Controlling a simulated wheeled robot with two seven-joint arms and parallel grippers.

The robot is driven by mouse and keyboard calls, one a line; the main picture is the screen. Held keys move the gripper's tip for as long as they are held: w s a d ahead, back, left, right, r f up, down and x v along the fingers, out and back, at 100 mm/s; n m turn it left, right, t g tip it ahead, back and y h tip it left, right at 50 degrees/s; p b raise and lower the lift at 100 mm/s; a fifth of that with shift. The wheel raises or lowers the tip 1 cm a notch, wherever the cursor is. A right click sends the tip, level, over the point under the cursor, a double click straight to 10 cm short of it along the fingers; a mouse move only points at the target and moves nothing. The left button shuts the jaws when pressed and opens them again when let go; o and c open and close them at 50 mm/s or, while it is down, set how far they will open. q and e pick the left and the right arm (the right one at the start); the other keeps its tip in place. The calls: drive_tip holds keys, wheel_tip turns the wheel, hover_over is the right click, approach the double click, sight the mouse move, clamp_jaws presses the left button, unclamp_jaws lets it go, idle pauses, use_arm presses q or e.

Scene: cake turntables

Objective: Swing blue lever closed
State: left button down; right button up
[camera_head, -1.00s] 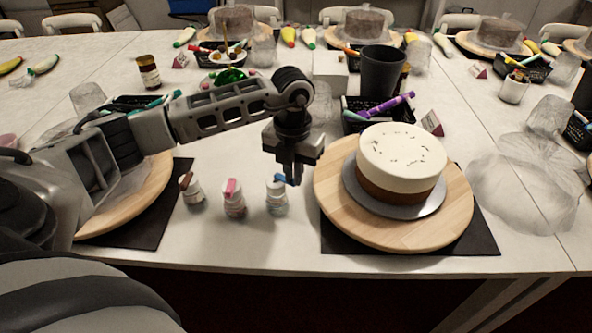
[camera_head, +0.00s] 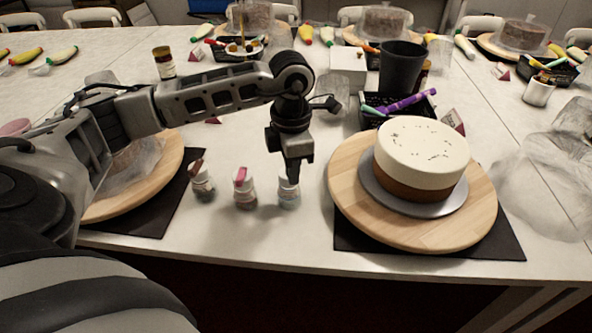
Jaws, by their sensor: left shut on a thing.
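Three small white bottles stand in a row on the table. The left one has a brown lever (camera_head: 196,167), the middle one (camera_head: 245,196) a pink lever (camera_head: 240,174). The right bottle (camera_head: 289,197) is the one with the blue lever, which my gripper now hides. My left gripper (camera_head: 292,177) points down over the top of that right bottle, with its fingers shut at the lever. The lever's angle cannot be seen. My right gripper is not in view.
A white and brown cake (camera_head: 421,155) sits on a wooden turntable (camera_head: 345,190) close on the right. Another wooden turntable (camera_head: 160,180) lies left, partly behind my left arm. A dark cup (camera_head: 400,68) and a black pen basket (camera_head: 372,122) stand behind. Bare table lies in front of the bottles.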

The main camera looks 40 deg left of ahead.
use_arm(q)
drive_tip(key=shift+s+a+m+b, duration=0.25)
drive_tip(key=shift+m+b, duration=0.1)
drive_tip(key=shift+m, duration=0.45)
idle(1.1)
drive_tip(key=c, duration=1.5)
unclamp_jaws()
wheel_tip(320, 180, up, 16)
drive_tip(key=p, duration=0.1)
drive_tip(key=shift+w, duration=0.1)
